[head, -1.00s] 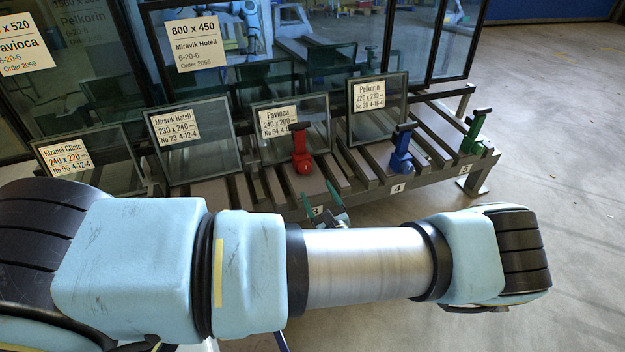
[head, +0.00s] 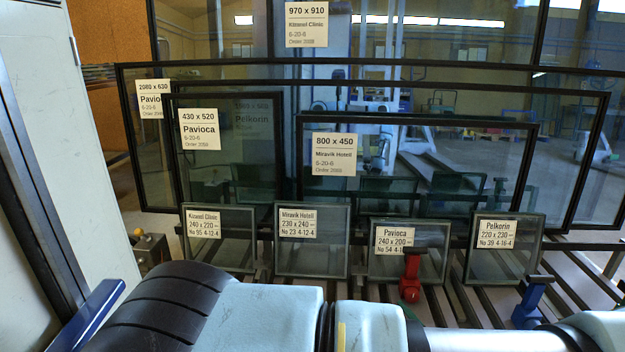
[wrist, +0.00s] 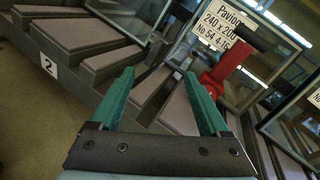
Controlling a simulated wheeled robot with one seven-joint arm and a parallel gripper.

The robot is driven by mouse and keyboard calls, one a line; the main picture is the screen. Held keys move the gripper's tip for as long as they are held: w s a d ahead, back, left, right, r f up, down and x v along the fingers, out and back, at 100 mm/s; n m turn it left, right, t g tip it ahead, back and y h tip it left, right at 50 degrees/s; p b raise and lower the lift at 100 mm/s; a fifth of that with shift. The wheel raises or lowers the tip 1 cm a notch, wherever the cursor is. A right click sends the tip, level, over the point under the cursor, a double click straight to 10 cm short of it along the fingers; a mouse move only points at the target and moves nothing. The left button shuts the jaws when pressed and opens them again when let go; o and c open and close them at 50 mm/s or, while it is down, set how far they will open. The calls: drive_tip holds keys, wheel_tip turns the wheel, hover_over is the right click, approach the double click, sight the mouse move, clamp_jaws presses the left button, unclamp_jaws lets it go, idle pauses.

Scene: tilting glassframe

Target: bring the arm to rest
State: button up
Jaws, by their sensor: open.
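My arm (head: 270,310) stretches across the bottom of the head view, in front of the rack. My gripper is out of the head view. In the wrist view my gripper (wrist: 158,85) shows two green fingers spread apart, with nothing between them. Beyond the fingers lie the grey slats of the rack (wrist: 100,65). The small pane labelled Pavioca (wrist: 240,85) stands behind the right finger, with a red clamp (wrist: 222,72) in front of it.
Four small labelled panes lean in a row: Kizanel Clinic (head: 218,250), Miravik Hotell (head: 312,255), Pavioca (head: 425,262) and Pelkorin (head: 505,262). Larger framed panes (head: 420,210) stand behind. Red (head: 410,280) and blue (head: 528,305) clamps stand at the front. A pale panel (head: 90,120) is at left.

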drive_tip(key=a+r+n+g+y, duration=0.2)
drive_tip(key=a+r+n+g, duration=0.3)
drive_tip(key=a+n+g, duration=0.3)
drive_tip(key=a+r+n+g+y, duration=0.35)
drive_tip(key=a+n+g, duration=0.3)
drive_tip(key=a, duration=0.25)
drive_tip(key=s+a+r+n+h, duration=0.1)
drive_tip(key=a+r+n+h, duration=0.5)
drive_tip(key=r, duration=0.3)
drive_tip(key=s+a+r+n+h, duration=0.1)
drive_tip(key=a+r+n+h, duration=0.35)
drive_tip(key=r+n, duration=0.35)
wheel_tip(320, 180, up, 38)
drive_tip(key=p, duration=3.7)
drive_tip(key=shift+a+m+y+p, duration=0.2)
drive_tip(key=shift+m+y+p, duration=0.2)
drive_tip(key=shift+m, duration=0.05)
